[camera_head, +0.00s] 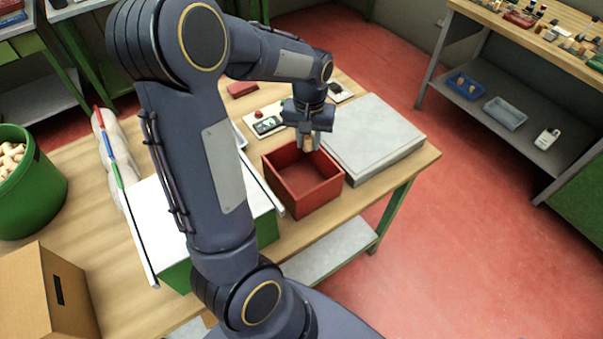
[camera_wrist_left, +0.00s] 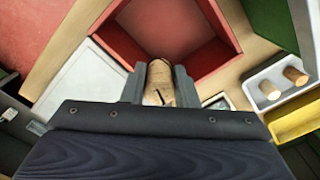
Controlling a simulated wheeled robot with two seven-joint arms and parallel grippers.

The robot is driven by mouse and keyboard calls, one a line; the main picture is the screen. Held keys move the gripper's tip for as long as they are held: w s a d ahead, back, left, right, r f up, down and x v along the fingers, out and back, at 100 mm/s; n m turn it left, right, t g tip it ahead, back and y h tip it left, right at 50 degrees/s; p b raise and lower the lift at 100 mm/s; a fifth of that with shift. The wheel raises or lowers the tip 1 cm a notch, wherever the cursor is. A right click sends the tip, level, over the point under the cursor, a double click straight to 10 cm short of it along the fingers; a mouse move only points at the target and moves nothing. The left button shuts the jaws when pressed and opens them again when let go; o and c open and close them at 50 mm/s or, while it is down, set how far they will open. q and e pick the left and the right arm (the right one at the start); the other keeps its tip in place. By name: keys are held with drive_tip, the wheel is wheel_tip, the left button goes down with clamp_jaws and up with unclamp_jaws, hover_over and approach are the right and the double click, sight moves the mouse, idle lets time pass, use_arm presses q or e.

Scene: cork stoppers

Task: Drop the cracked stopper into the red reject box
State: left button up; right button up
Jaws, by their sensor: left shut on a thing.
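The red reject box (camera_head: 300,190) stands open on the wooden table, right of centre in the head view. It also shows in the left wrist view (camera_wrist_left: 205,57). My left gripper (camera_head: 308,144) is over the box's far side, pointing down. It is shut on a cork stopper (camera_wrist_left: 159,82) with a dark crack-like mark on its side. In the head view only a small tan part of the stopper (camera_head: 308,143) shows between the fingers. The inside of the box that shows looks empty. My right gripper is not in view.
A grey flat-topped block (camera_head: 372,135) stands right beside the box. A white panel (camera_head: 165,225) lies left of it, under my arm. A white tray with two stoppers (camera_wrist_left: 275,88) shows in the wrist view. A green bin (camera_head: 35,195) and a cardboard box (camera_head: 45,295) are at left.

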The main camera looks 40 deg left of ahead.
sight(308, 151)
use_arm(q)
drive_tip(key=shift+s+d+f+b, duration=0.1)
drive_tip(key=shift+f+b, duration=0.25)
drive_tip(key=shift+f, duration=0.25)
wheel_tip(308, 151, down, 4)
drive_tip(key=b, duration=0.3)
drive_tip(key=shift+f, duration=0.1)
drive_tip(key=o, duration=1)
wheel_tip(308, 151, up, 8)
drive_tip(key=shift+f+b, duration=0.2)
drive_tip(key=shift+b, duration=0.2)
drive_tip(key=shift+r, duration=0.15)
